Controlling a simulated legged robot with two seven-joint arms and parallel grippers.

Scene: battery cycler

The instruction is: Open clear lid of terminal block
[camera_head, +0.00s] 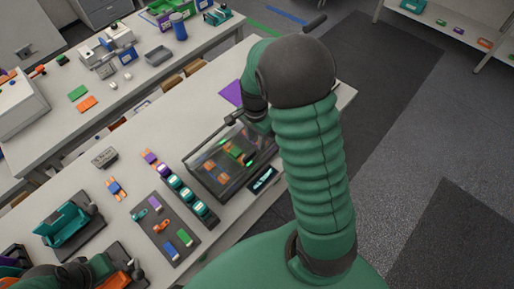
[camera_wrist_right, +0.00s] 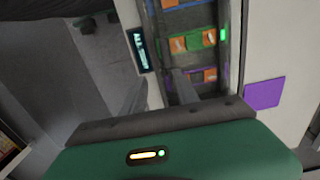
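The terminal block (camera_head: 213,172) is a dark box with clear walls on the white bench, holding orange, green and blue parts. It also shows in the right wrist view (camera_wrist_right: 191,60). Whether its clear lid is shut or raised is hard to tell. My right gripper (camera_wrist_right: 157,88) has its fingers apart, one over the box interior and one beside the side wall; contact cannot be told. In the head view my right arm partly hides the gripper and the box's far right end. My left arm (camera_head: 92,270) shows at the bottom left; its fingertips are not clear.
A small display (camera_head: 263,180) sits beside the box. A purple sheet (camera_head: 231,93) lies beyond the box. A teal device (camera_head: 68,222) stands farther left.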

